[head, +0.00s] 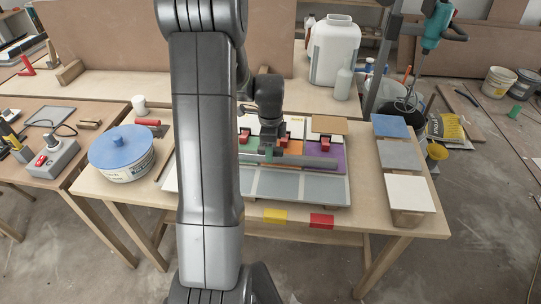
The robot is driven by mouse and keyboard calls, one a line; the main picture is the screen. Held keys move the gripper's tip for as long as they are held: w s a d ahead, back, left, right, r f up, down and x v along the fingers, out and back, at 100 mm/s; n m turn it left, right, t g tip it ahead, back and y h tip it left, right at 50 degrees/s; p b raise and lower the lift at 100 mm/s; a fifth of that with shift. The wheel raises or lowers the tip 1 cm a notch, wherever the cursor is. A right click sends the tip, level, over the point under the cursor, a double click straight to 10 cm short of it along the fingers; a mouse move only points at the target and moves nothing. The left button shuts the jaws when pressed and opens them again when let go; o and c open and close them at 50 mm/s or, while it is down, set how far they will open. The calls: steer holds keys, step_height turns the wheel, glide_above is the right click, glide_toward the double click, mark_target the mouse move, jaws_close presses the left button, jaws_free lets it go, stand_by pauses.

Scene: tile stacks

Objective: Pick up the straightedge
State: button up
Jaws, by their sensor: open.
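A grey bar that looks like the straightedge (312,161) lies across the coloured tiles on the table, left to right. Its left end is hidden behind my arm. My gripper (268,152) is over the left part of the bar, pointing down, with its jaws open. The fingertips are small in the picture, and I cannot tell if they touch the bar. A purple tile (326,151) shows behind the bar on the right, with green and orange tiles to its left.
Red blocks (327,142) stand on the tiles just behind the bar. Grey tiles (302,186) lie in front. Blue, grey and white tile stacks (405,190) stand at the right. A blue-lidded tub (122,150) stands at the left. My arm hides the table's middle left.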

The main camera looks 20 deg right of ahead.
jaws_close()
steer(key=shift+r, duration=0.1)
